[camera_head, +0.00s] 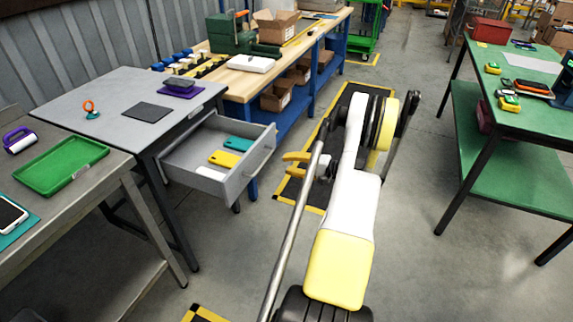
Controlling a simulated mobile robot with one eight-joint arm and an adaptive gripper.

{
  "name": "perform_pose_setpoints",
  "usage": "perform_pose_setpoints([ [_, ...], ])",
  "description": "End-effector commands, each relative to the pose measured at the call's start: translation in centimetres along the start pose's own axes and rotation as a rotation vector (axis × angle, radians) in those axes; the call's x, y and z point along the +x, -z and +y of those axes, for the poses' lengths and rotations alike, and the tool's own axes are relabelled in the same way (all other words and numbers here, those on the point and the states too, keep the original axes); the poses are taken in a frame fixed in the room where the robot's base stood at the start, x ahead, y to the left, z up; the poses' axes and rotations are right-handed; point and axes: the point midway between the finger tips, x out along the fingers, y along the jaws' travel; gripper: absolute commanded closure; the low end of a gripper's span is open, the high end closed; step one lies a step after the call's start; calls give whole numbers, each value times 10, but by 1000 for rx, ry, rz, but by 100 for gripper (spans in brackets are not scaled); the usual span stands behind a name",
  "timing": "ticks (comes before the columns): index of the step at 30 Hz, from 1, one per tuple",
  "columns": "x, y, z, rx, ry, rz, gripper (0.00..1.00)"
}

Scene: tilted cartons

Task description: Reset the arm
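My arm, white and yellow, rises from the bottom middle of the head view and reaches forward over the floor. My gripper (292,164) is at its far end, left of the white link, with yellow fingers pointing left. The two fingers show apart with a gap between them, and nothing is seen held there. It is to the right of an open grey drawer (247,168), apart from it in the picture. Part of the gripper's body is hidden behind a metal rod of the arm.
The drawer under the grey table (100,91) holds a yellow item (224,159) and a teal item (238,143). A green tray (62,165) is on the left bench. A blue-framed workbench stands behind. A green table (520,122) stands right, with clear floor between.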

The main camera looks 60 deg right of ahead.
Motion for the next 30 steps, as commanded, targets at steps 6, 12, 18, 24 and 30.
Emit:
perform_pose_setpoints([
  [6,0,0,0,0,0,0,68],
  [12,5,-2,-5,-3,-8,-7,68],
  [18,60,-34,-60,-51,-124,-85,68],
  [24,128,-124,-142,-186,-319,-205,68],
  [30,154,-239,-204,-380,-484,-309,68],
])
